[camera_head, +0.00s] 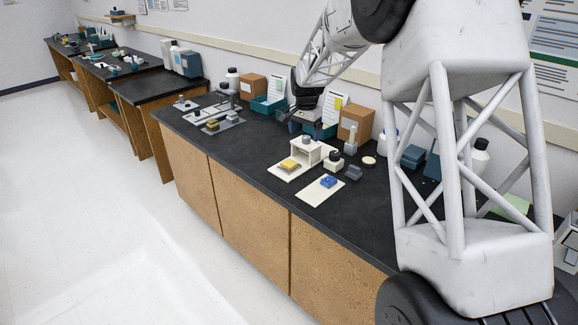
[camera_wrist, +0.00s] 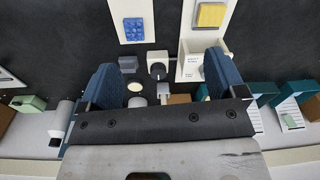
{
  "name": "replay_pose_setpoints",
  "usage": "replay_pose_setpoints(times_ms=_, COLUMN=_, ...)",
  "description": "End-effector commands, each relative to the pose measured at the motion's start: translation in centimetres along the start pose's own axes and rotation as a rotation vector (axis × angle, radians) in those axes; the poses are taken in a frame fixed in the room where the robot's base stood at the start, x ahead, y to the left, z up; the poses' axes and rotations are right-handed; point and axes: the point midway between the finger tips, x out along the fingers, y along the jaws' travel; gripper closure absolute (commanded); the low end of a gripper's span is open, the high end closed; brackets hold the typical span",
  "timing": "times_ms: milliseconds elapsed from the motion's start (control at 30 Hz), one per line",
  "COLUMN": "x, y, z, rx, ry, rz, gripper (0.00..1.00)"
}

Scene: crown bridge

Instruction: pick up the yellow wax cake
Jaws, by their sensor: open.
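The yellow wax cake (camera_head: 289,165) is a small block on a white board in front of a small white box-like stand on the dark bench. It also shows at the top edge of the wrist view (camera_wrist: 211,14), on its white board. My gripper (camera_head: 301,122) is above the back of the bench, behind the white stand and apart from the cake. In the wrist view its two blue fingers (camera_wrist: 165,72) are spread wide with nothing held between them. The cake lies beyond the fingertips, toward the right finger's side.
A blue block (camera_head: 328,181) lies on a white card right of the cake. The white stand (camera_head: 307,151) is close behind the cake. A dark-topped jar (camera_head: 333,160), a grey block (camera_head: 353,172) and cardboard boxes (camera_head: 355,123) stand nearby. Bare bench lies along the front edge.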

Motion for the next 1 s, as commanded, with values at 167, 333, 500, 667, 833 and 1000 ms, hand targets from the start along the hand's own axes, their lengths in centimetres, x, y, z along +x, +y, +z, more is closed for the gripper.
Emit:
replay_pose_setpoints(times_ms=167, x=3.6, y=-3.2, z=-2.0, rx=0.042, ry=-0.012, rz=0.010, gripper=0.11)
replay_pose_setpoints(times_ms=333, x=7.1, y=-6.0, z=-3.6, rx=0.084, ry=-0.021, rz=0.019, gripper=0.11)
replay_pose_setpoints(times_ms=500, x=10.3, y=-8.4, z=-5.0, rx=0.123, ry=-0.028, rz=0.027, gripper=0.11)
replay_pose_setpoints(times_ms=667, x=12.5, y=-9.8, z=-5.8, rx=0.148, ry=-0.033, rz=0.033, gripper=0.11)
replay_pose_setpoints(times_ms=833, x=13.3, y=-10.5, z=-6.1, rx=0.159, ry=-0.034, rz=0.034, gripper=0.11)
replay_pose_setpoints(times_ms=1000, x=13.5, y=-10.6, z=-6.1, rx=0.161, ry=-0.034, rz=0.034, gripper=0.11)
